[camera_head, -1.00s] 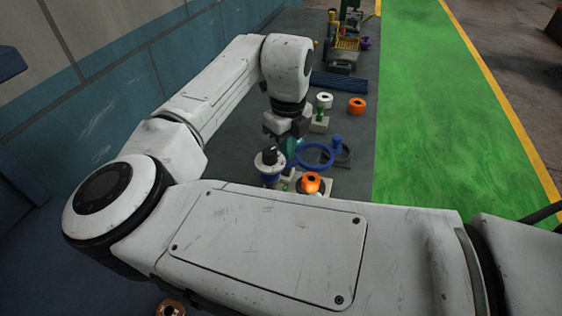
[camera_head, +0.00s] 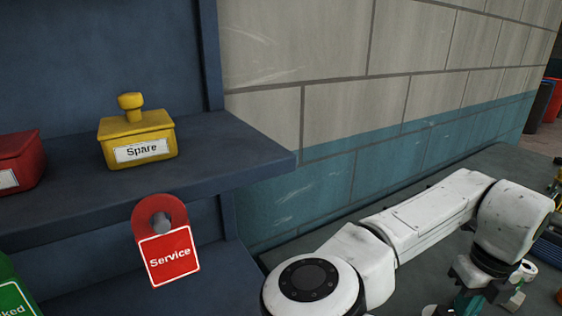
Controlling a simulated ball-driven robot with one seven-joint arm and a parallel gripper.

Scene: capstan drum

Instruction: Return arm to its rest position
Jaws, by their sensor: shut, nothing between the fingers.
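My arm reaches over the grey worktop (camera_head: 345,226) at the lower right of the head view. My gripper (camera_head: 468,303) points down at the bottom edge, partly cut off by the frame. It is shut, with nothing seen held in it. A teal part shows at its fingers. My white upper arm link runs from the lower middle to the right.
A dark blue shelf (camera_head: 80,203) stands at left, bearing a yellow "Spare" box (camera_head: 140,140) and a red box (camera_head: 20,162). A green tag (camera_head: 15,303) is cut off. A block wall (camera_head: 340,100) stands behind.

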